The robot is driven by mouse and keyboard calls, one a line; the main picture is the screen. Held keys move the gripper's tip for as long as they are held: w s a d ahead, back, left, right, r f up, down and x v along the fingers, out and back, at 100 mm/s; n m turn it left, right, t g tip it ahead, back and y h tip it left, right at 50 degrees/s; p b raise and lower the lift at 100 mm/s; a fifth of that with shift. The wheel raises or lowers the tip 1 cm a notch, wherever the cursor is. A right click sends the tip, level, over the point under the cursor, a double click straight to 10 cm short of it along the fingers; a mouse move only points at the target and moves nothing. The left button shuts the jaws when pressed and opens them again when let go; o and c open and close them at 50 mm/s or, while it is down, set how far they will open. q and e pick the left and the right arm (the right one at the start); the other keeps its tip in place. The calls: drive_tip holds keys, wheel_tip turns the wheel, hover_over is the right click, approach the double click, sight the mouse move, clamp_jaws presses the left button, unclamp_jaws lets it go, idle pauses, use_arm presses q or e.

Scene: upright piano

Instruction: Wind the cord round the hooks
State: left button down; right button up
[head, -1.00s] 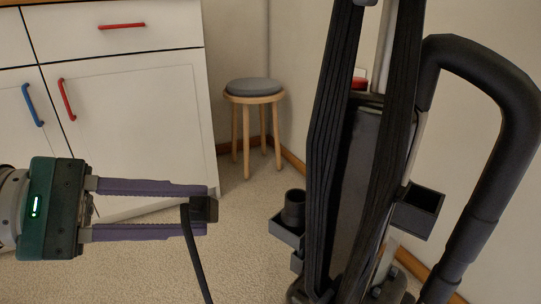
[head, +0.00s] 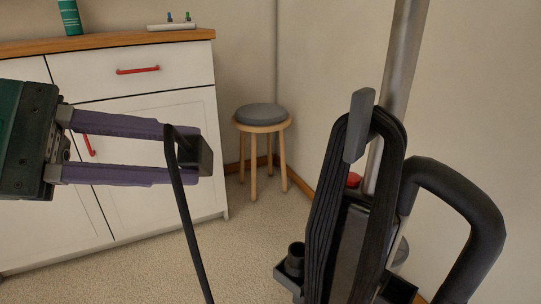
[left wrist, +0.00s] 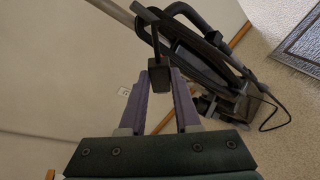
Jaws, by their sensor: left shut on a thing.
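The upright vacuum cleaner stands at the right in the head view, its silver pole (head: 402,70) rising above a dark body. Black cord (head: 324,205) is wound in several long loops around the grey upper hook (head: 358,125); the lower hook is out of frame. My left gripper (head: 188,153) is shut on the cord's black plug end (head: 203,156), left of the vacuum and around the upper hook's height. The free cord (head: 191,235) hangs from it, out of frame below. In the left wrist view the plug (left wrist: 158,75) sits between the fingertips, with the vacuum (left wrist: 205,60) beyond.
A white cabinet (head: 150,85) with a wooden top stands behind my left gripper. A round stool (head: 262,115) stands in the corner. The vacuum's thick black hose (head: 465,195) curves out on its right. Carpet between cabinet and vacuum is clear.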

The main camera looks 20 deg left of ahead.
use_arm(q)
wheel_tip(320, 180, up, 9)
drive_tip(key=p, duration=0.4)
drive_tip(key=s+d+p, duration=0.2)
drive_tip(key=d+p, duration=0.2)
drive_tip(key=d, duration=0.4)
drive_tip(key=s+d+f+p, duration=0.1)
drive_tip(key=s+d+p, duration=0.2)
drive_tip(key=d+p, duration=0.2)
drive_tip(key=d, duration=0.3)
drive_tip(key=shift+s, duration=0.2)
